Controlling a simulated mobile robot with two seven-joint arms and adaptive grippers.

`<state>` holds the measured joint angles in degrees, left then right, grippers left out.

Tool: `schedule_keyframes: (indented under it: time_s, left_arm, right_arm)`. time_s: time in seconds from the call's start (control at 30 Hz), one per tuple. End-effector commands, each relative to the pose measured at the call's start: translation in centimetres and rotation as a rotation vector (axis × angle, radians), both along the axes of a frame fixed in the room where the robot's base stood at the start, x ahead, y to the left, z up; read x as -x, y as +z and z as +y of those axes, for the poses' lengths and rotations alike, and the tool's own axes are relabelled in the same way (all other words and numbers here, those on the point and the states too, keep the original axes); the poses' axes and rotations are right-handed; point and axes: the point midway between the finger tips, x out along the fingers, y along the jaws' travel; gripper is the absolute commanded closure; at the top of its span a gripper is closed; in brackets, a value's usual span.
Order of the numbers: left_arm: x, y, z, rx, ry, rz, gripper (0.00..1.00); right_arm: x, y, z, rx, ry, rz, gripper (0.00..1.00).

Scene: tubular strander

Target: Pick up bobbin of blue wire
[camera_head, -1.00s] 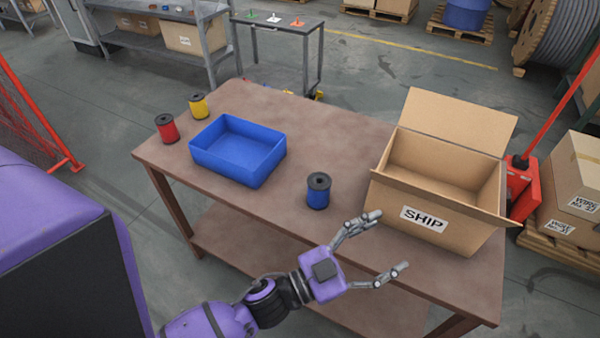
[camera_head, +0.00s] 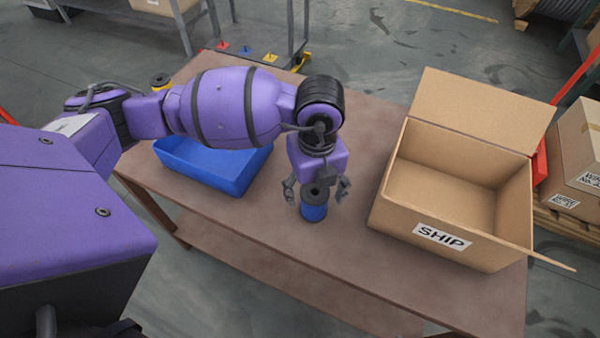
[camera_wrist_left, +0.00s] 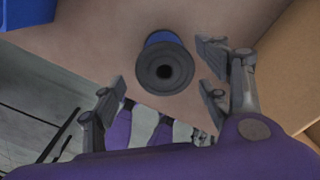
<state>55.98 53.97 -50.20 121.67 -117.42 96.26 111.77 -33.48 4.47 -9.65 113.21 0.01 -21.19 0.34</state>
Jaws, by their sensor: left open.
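The bobbin of blue wire (camera_head: 314,208) stands upright on the brown table, with a dark flange on top. In the left wrist view the bobbin (camera_wrist_left: 164,66) shows its round dark top with a centre hole, and a little blue beside it. My left gripper (camera_head: 316,194) is above the bobbin, pointing down and open, with one finger to each side of it. In the left wrist view the left gripper's fingers (camera_wrist_left: 160,92) are apart and hold nothing. I cannot tell whether either finger touches the bobbin. My right gripper is not in view.
An open cardboard box marked SHIP (camera_head: 390,212) stands to the right on the table (camera_head: 270,240). A blue bin (camera_head: 212,180) is to the left, partly behind my arm. A yellow bobbin (camera_head: 160,80) shows at the far left. The table front is clear.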

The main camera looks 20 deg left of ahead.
Motion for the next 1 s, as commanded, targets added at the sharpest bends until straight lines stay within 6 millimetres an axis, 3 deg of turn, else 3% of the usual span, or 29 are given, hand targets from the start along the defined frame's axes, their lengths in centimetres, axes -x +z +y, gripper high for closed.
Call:
schedule_keyframes:
  time_s: [0.5, 0.77, 1.0]
  left_arm:
    - [-0.7, -6.5, 0.3, 0.005, -0.003, 0.002, 0.31]
    - [-0.7, -6.8, 0.2, 0.006, -0.004, 0.001, 0.31]
    - [-0.7, -6.8, 0.2, 0.006, -0.004, 0.001, 0.6]
  right_arm:
    - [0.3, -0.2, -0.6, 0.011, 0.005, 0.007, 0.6]
    - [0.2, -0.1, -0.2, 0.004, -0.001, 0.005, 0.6]
    - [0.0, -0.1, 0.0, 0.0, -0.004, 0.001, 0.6]
